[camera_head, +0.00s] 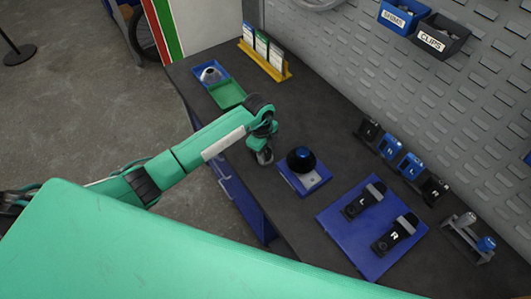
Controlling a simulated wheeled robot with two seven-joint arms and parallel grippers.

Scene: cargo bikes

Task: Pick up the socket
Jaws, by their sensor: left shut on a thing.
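My left gripper (264,156) points down over the dark workbench, left of the black dome on its blue base. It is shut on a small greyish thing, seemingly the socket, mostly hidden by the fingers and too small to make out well. I cannot tell whether it touches the bench. A holder (466,240) at the right bears a silver cylinder (466,219) and a blue-topped cylinder (486,244). My right gripper is not in view.
The black dome (301,159) stands close right of the gripper. A blue mat (369,259) holds pedals marked L and R. A green tray (227,94), a blue tray (222,83) and a yellow card rack (266,66) stand behind. Bench between trays and dome is clear.

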